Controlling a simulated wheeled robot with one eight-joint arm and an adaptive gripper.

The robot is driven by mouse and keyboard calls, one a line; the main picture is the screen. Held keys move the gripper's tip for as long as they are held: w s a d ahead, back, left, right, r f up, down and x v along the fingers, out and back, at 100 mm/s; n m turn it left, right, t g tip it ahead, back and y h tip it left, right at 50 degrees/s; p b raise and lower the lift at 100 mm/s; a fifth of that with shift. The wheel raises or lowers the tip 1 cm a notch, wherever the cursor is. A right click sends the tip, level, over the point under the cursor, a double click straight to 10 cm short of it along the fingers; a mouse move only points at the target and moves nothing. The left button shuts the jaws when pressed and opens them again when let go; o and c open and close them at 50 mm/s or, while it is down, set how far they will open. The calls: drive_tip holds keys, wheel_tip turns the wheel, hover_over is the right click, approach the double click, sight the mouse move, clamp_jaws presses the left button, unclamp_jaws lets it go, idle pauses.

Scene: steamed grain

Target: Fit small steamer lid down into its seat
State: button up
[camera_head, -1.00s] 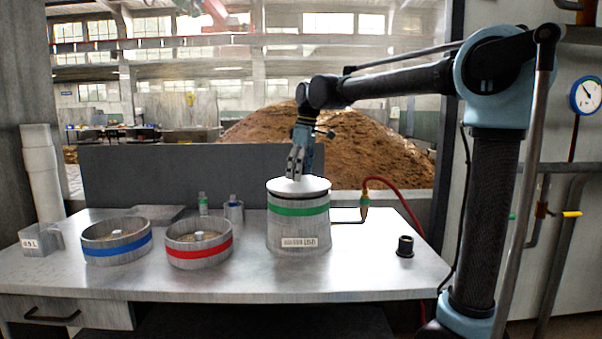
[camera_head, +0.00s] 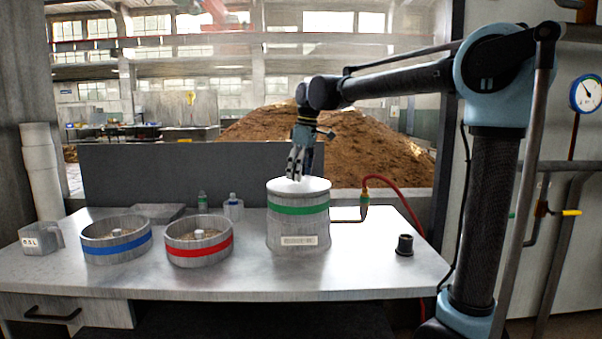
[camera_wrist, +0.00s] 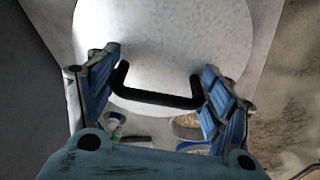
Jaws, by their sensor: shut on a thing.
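The small steamer lid (camera_head: 314,186) is a pale round disc on top of the grey cylindrical steamer (camera_head: 298,231) with a green band. In the head view it looks level, with no clear gap between it and the steamer's rim. My gripper (camera_head: 294,176) points down at the lid from above. In the wrist view, my gripper (camera_wrist: 160,78) is shut on the lid's black bar handle (camera_wrist: 160,99), with a blue-padded finger at each end. The lid (camera_wrist: 175,45) hides the seat beneath it.
A blue-banded tub (camera_head: 117,246) and a red-banded tub (camera_head: 198,250) stand left of the steamer on the metal table (camera_head: 200,290). A red hose (camera_head: 385,183) and a black fitting (camera_head: 405,245) are to the right. A grey panel (camera_head: 180,171) stands behind.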

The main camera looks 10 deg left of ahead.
drive_tip(key=shift+f, duration=0.5)
idle(0.6)
drive_tip(key=o, duration=1.5)
drive_tip(key=shift+r, duration=0.1)
